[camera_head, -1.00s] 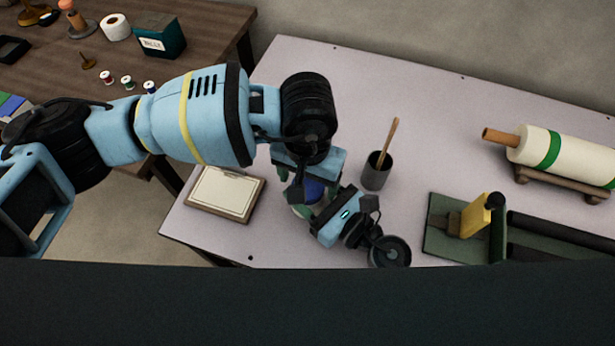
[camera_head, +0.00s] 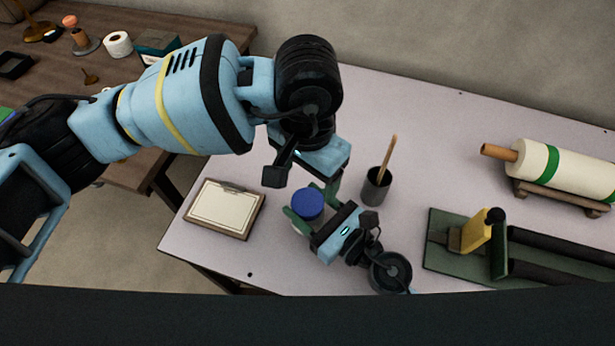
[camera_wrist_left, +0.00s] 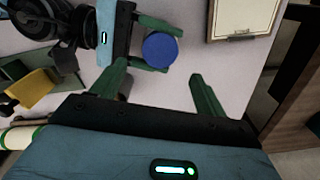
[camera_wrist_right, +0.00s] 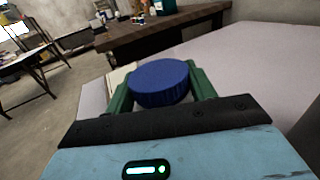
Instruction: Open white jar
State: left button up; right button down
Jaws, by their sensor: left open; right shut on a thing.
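The white jar is topped by a blue lid (camera_head: 308,204), which also shows in the left wrist view (camera_wrist_left: 160,50) and the right wrist view (camera_wrist_right: 160,83). Its body is almost wholly hidden below the lid and between the fingers. My right gripper (camera_wrist_right: 162,90) is shut on the jar, one green finger on each side just under the lid. My left gripper (camera_wrist_left: 160,88) is open and empty, its fingers apart from the lid. In the head view its fingertips are mostly hidden behind its own wrist. I cannot tell whether the lid is loose.
A framed clipboard (camera_head: 225,208) lies left of the jar. A dark cup (camera_head: 376,188) with a wooden stick stands to its right. A green-based tool with a yellow block (camera_head: 477,231) and a white roll on a stand (camera_head: 550,166) lie further right. The table's back middle is clear.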

aim_at(307, 201)
pick_arm(q)
jog(key=shift+f, duration=3.95)
pick_arm(e)
jog(key=shift+f, duration=0.1)
pick_arm(q)
jog(key=shift+c, duration=0.3)
jog(key=c, duration=0.9)
jog(key=shift+n, duration=1.7)
jog(key=shift+c, duration=0.2)
jog(key=o, duration=1.1)
jog(key=shift+r, duration=2.3)
pick_arm(e)
jog(key=shift+c, duration=2.2)
grip_release()
